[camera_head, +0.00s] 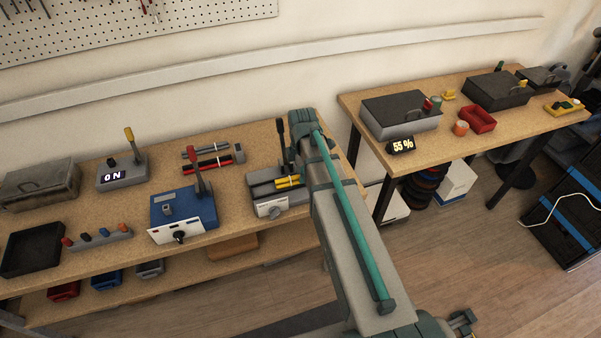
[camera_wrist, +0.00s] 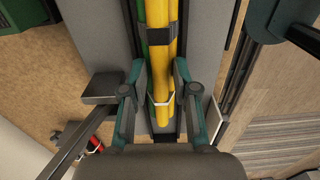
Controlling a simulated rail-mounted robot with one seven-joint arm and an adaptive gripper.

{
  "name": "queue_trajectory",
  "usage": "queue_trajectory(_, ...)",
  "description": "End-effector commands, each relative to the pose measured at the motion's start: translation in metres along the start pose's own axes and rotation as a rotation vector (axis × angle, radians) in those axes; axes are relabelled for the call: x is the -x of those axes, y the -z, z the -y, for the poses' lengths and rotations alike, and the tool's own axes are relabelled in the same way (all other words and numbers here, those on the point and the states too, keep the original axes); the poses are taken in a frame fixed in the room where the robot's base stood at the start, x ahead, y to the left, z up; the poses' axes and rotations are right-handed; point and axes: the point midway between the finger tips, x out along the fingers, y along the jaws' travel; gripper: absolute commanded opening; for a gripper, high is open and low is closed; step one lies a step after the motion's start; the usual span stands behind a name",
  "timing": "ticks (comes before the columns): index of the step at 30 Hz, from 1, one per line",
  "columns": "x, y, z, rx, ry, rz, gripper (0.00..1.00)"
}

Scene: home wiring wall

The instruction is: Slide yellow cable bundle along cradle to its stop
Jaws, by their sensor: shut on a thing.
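The yellow cable bundle (camera_head: 288,182) lies in the grey cradle (camera_head: 268,205) on the left workbench. In the wrist view the yellow bundle (camera_wrist: 163,75) runs lengthwise up the middle of the grey cradle (camera_wrist: 98,35). A black band and a thin pale tie wrap the bundle. My gripper (camera_wrist: 160,92) is shut on the bundle, one finger on each side near the pale tie. A green strip lies along the bundle's left side. In the head view my arm hides the gripper and the cradle's right end. I cannot make out the stop.
A dark upright lever (camera_head: 282,148) stands behind the cradle. A blue box with a red lever (camera_head: 184,212) sits close on its left. Red and grey rods (camera_head: 210,158) lie behind that. A second table (camera_head: 460,130) stands to the right, across a gap.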

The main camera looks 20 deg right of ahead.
Motion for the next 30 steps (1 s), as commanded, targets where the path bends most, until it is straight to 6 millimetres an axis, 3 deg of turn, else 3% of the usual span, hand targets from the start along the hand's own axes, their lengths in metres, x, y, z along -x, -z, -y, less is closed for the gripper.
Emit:
queue_trajectory(5,0.0,-0.005,-0.001,-0.003,-0.001,0.012,0.0)
queue_trajectory(6,0.0,-0.005,-0.001,-0.003,-0.001,0.012,0.35)
queue_trajectory(10,0.0,-0.004,-0.001,-0.003,-0.001,0.01,0.57)
queue_trajectory(22,0.003,-0.003,-0.001,-0.002,-0.002,0.007,0.58)
queue_trajectory(30,0.036,-0.002,-0.001,-0.002,-0.003,0.007,0.58)
